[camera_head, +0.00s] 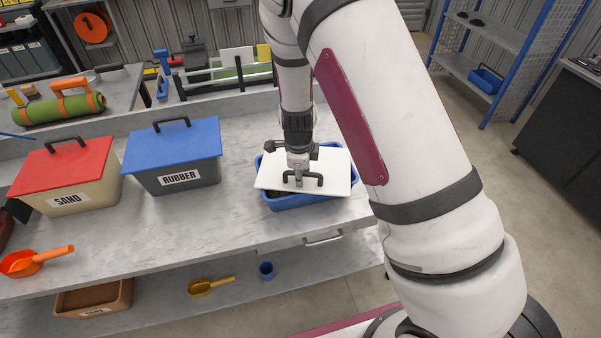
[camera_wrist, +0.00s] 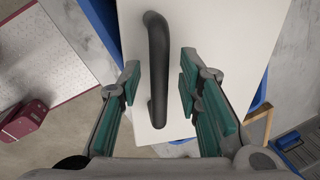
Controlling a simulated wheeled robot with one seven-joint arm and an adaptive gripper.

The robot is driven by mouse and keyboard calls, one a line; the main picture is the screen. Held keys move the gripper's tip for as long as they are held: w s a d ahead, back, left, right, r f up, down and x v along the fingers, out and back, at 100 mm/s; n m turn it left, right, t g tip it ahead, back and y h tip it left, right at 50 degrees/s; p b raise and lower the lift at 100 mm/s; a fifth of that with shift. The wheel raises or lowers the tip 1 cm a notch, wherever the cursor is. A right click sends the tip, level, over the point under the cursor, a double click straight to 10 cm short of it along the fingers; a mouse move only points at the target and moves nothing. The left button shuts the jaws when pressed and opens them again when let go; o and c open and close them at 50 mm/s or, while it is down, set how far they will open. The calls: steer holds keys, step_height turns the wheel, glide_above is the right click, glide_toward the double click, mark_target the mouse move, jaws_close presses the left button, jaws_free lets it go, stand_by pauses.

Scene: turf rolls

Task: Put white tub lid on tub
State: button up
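The white lid (camera_head: 335,165) lies over the top of the blue tub (camera_head: 298,203) on the workbench. It sits askew, turned relative to the tub, with a dark gap showing at the front left edge. Whether it rests fully on the rim I cannot tell. My gripper (camera_head: 299,178) is at the lid's black handle (camera_head: 317,181). In the wrist view, my gripper (camera_wrist: 157,84) is open, its green-padded fingers on either side of the handle (camera_wrist: 158,65) with gaps on both sides. Blue tub edges show beside the lid (camera_wrist: 215,45).
A grey RUBBER tub with blue lid (camera_head: 172,145) and a SAND tub with red lid (camera_head: 66,168) stand to the left. An orange scoop (camera_head: 22,263) lies at the bench's left front. Bare bench lies between the RUBBER tub and the blue tub.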

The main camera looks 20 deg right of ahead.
steer(key=s+r+n+y, duration=0.1)
steer(key=s+r+n, duration=0.25)
steer(key=r, duration=0.75)
steer(key=s+r+n+y, duration=0.15)
steer(key=s+r, duration=0.25)
steer(key=r, duration=0.7)
steer(key=s+d+r+n+t, duration=0.1)
steer(key=s+r+n, duration=0.5)
steer(key=s+n, duration=0.2)
steer(key=s+d+r+n+t+h, duration=0.1)
steer(key=s+d+r+n+t, duration=0.1)
steer(key=s+r+n, duration=0.5)
steer(key=s+n, duration=0.2)
steer(key=s, duration=0.3)
steer(key=shift+r, duration=0.2)
steer(key=shift+d+h, duration=0.1)
steer(key=shift+h, duration=0.15)
steer(key=shift+w+f+b, duration=0.8)
steer(key=shift+w, duration=0.1)
